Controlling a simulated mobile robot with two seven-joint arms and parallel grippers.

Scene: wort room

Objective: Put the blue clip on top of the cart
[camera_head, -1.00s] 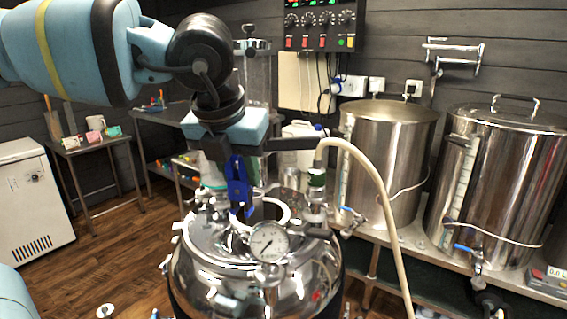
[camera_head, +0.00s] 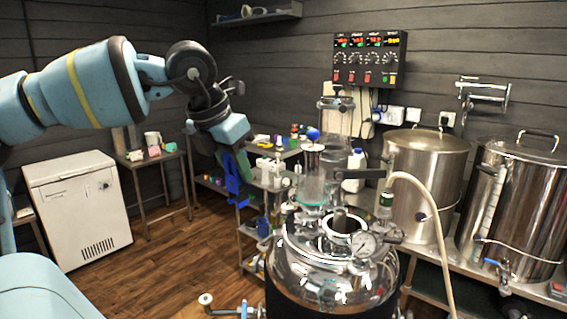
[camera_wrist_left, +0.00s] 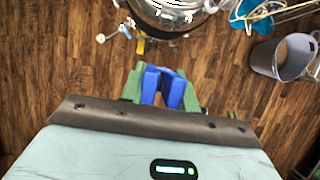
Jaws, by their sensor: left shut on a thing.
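The blue clip (camera_head: 236,187) is held in my left gripper (camera_head: 238,168), above the floor and left of the shiny vessel in the head view. In the left wrist view the clip (camera_wrist_left: 174,92) sits between the green fingers of my left gripper (camera_wrist_left: 162,88), which are shut on it. A metal unit with several shelves (camera_head: 246,232), which looks like the cart, stands behind the clip and partly behind the vessel. Bottles and small coloured items are on it. My arm and the vessel hide parts of it. My right gripper is not in view.
The shiny vessel (camera_head: 315,270) with its gauge and hose stands close on the right. A small side table (camera_head: 160,158) with a mug and a white chest (camera_head: 80,210) are on the left. Open wooden floor (camera_head: 180,265) lies between. A grey bin (camera_wrist_left: 283,58) shows in the wrist view.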

